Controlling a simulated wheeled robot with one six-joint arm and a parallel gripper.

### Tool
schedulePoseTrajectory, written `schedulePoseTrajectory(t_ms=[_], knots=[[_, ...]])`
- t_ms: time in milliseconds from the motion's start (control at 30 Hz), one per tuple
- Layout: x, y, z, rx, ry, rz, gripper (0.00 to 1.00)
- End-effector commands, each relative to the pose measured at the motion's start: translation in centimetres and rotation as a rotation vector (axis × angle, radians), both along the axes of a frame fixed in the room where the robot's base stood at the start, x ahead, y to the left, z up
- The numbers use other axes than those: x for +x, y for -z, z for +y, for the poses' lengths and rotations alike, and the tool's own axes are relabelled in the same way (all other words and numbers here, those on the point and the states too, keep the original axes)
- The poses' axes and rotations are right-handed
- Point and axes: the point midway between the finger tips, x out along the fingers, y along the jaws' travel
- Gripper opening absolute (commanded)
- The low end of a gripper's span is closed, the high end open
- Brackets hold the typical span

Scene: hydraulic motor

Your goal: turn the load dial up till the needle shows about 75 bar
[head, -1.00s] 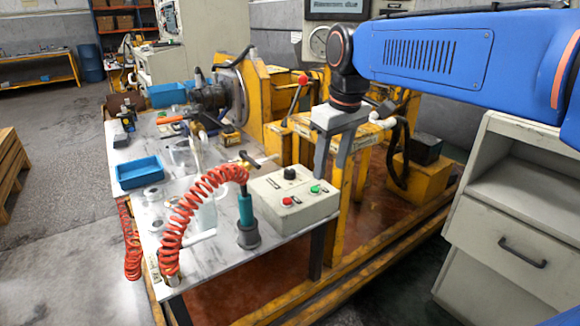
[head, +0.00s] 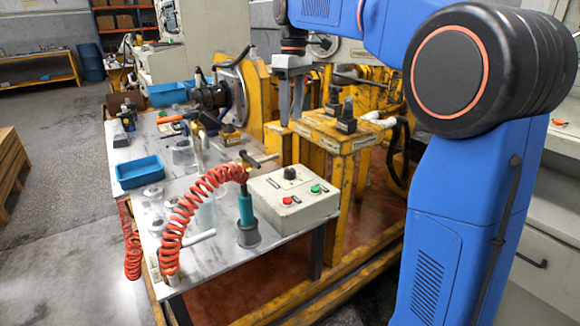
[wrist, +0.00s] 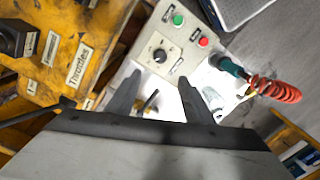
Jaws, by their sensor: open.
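A grey control box (head: 298,200) sits on the near right of the metal table. It carries a black dial (head: 290,173), a red button and a green button. The label beside the dial is too small to read. In the wrist view the dial (wrist: 160,55) shows just beyond the fingertips, roughly between them. My gripper (head: 291,122) is open and empty, above and behind the box, apart from it. A round gauge (head: 322,46) at the back is mostly hidden by my arm; its needle cannot be read.
A yellow stand labelled Throttles (wrist: 76,65) with black levers (head: 346,116) is close to the right of my gripper. A red coiled hose (head: 185,210) and teal tool (head: 246,208) stand left of the box. A blue tray (head: 140,172) lies further left.

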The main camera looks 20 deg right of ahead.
Motion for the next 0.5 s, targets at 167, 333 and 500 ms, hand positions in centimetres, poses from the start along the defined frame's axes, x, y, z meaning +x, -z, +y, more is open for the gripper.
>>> schedulePoseTrajectory(t_ms=[167,333,500], knots=[[-0.2,2.5,0.1,-0.001,0.001,0.004,0.47],[-0.4,5.5,0.2,-0.001,0.001,0.004,0.47],[-0.5,8.5,0.3,-0.001,0.001,0.004,0.47]])
